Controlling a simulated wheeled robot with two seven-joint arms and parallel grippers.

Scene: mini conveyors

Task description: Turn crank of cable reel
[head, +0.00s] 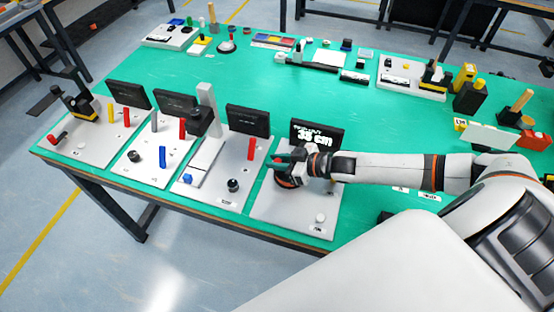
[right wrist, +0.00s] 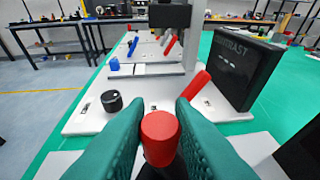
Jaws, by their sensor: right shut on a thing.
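The cable reel (head: 286,182) is a dark round part on a light grey base plate (head: 284,215) at the front right of the green table. It is partly covered by my right gripper (head: 282,163). A black display (head: 327,133) behind it shows white text, apparently "33 cm". In the right wrist view a red-topped crank handle (right wrist: 160,127) stands on a dark stem between the two green fingers of my right gripper (right wrist: 160,112). The fingers are shut on it, one on each side. The reel body is hidden in the wrist view. My left gripper is not in view.
Left of the reel, a neighbouring plate (head: 238,170) carries a black knob (head: 233,185), a red lever (head: 251,148) and a grey column (head: 208,108). The table middle (head: 240,80) is clear.

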